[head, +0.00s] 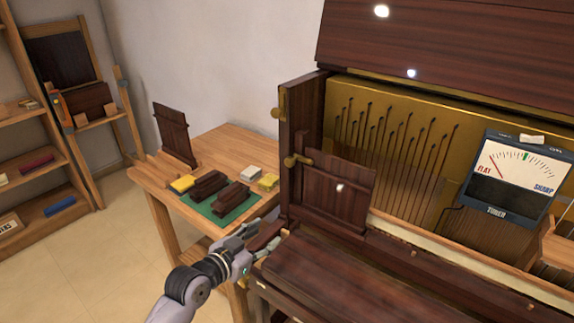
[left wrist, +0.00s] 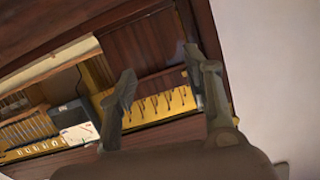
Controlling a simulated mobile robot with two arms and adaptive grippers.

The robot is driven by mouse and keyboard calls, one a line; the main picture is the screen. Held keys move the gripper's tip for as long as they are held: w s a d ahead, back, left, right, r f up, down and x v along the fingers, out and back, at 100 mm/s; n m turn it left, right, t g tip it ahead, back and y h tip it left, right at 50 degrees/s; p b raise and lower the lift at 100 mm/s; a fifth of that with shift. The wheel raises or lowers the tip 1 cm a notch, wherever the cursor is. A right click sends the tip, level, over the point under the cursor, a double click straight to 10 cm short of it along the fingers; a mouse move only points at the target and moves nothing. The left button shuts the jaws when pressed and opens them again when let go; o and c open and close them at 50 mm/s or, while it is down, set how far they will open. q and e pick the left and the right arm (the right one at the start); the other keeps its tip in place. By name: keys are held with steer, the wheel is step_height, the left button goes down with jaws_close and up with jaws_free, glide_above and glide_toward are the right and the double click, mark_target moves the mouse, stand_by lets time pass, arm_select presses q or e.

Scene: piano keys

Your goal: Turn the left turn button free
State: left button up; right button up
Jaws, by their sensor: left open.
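I cannot tell for sure which one is the left turn button. My left gripper (head: 266,239) is open and empty, in front of and below both buttons, near the piano's left front corner. In the left wrist view the two fingers (left wrist: 158,65) are spread apart, with the piano's dark wood and brass plate beyond. Neither button is clear there.
The keyboard lid (head: 350,285) lies right of my left gripper. A tuner meter (head: 515,175) stands at the piano's right. A wooden side table (head: 225,150) with a green mat (head: 235,214) is behind the gripper, left of the piano. Shelves (head: 30,190) stand far left.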

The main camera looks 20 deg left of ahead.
arm_select(q)
steer(key=w+a+r+t, duration=0.3)
steer(key=w+a+r, duration=0.15)
steer(key=r, duration=0.25)
glide_toward(288, 163)
steer(key=shift+n, duration=0.3)
steer(key=x, duration=0.9)
steer(key=shift+w+d, duration=0.1)
steer(key=shift+w, duration=0.05)
steer(key=shift+c, duration=0.2)
jaws_close()
